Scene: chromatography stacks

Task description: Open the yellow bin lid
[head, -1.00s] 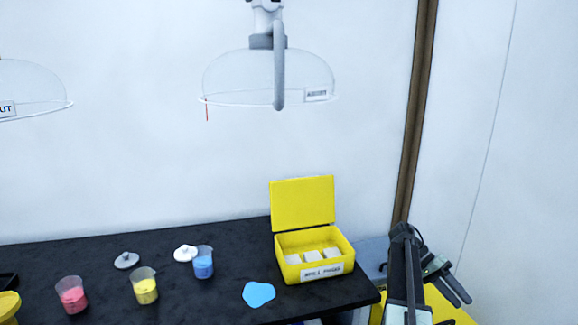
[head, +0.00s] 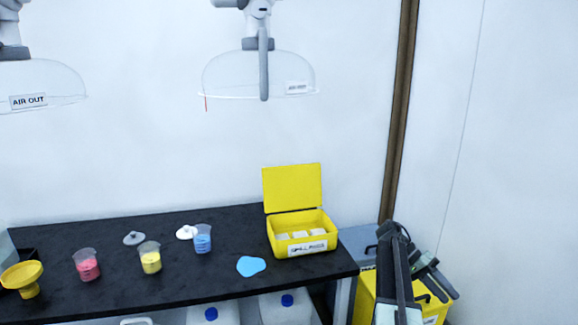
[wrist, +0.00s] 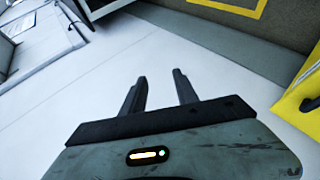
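The yellow bin (head: 364,303) stands low at the right end of the bench, partly hidden behind my arm. Its top looks closed, and a dark handle shows near my gripper. In the wrist view a yellow edge with a black handle, likely the same bin (wrist: 300,92), shows at the right border. My gripper (head: 447,287) is over the right part of the bin in the head view. In the wrist view my gripper (wrist: 161,84) has its two fingers apart with nothing between them, pointing at pale floor, left of the yellow edge.
A black bench (head: 110,285) holds an open yellow spill box (head: 305,247), beakers of red, yellow and blue contents, a yellow funnel (head: 22,278) and a blue puddle (head: 251,266). Blue-capped bottles (head: 288,308) stand beneath. A grey box (head: 357,240) is behind the bin.

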